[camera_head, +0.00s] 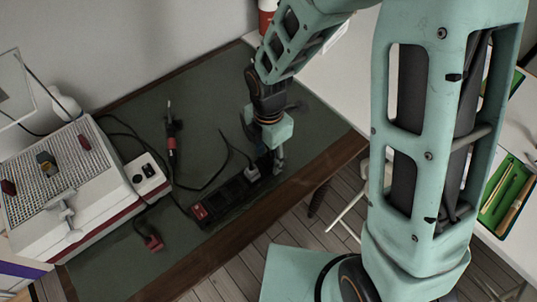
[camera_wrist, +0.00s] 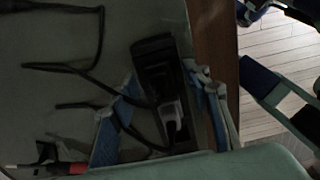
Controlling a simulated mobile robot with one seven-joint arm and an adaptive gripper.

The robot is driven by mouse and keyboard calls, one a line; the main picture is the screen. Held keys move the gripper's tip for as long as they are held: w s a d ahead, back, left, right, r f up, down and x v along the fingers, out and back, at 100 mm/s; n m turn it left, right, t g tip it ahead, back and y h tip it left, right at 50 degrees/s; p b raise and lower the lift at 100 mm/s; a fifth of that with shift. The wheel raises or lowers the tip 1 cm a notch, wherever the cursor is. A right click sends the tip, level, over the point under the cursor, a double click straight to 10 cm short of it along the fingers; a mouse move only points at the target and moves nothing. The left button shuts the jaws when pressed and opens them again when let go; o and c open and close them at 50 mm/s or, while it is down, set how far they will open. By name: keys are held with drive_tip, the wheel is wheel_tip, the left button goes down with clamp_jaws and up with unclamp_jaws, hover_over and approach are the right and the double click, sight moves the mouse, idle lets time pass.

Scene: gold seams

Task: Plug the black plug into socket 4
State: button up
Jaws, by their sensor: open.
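A black power strip (camera_head: 228,199) lies diagonally on the green mat near the table's front edge; it also shows in the wrist view (camera_wrist: 151,52). A pale grey plug (camera_wrist: 171,116) with a dark cable sits in the strip; it shows in the head view (camera_head: 252,174) too. My gripper (camera_head: 278,168) is low over the strip's right end. In the wrist view its fingers (camera_wrist: 160,125) are open on either side of the strip, with the grey plug between them, and I see no grip on it. I cannot pick out the black plug for certain, and socket numbers are not readable.
A white-and-red device (camera_head: 75,190) stands at the left. A red plug (camera_head: 153,243) lies on the mat in front of it. A red-and-black tool (camera_head: 171,143) lies behind the strip. Loose black cables cross the mat. A brown edge (camera_head: 300,202) borders the front.

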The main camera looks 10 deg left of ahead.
wheel_tip(320, 180, up, 12)
idle(0.6)
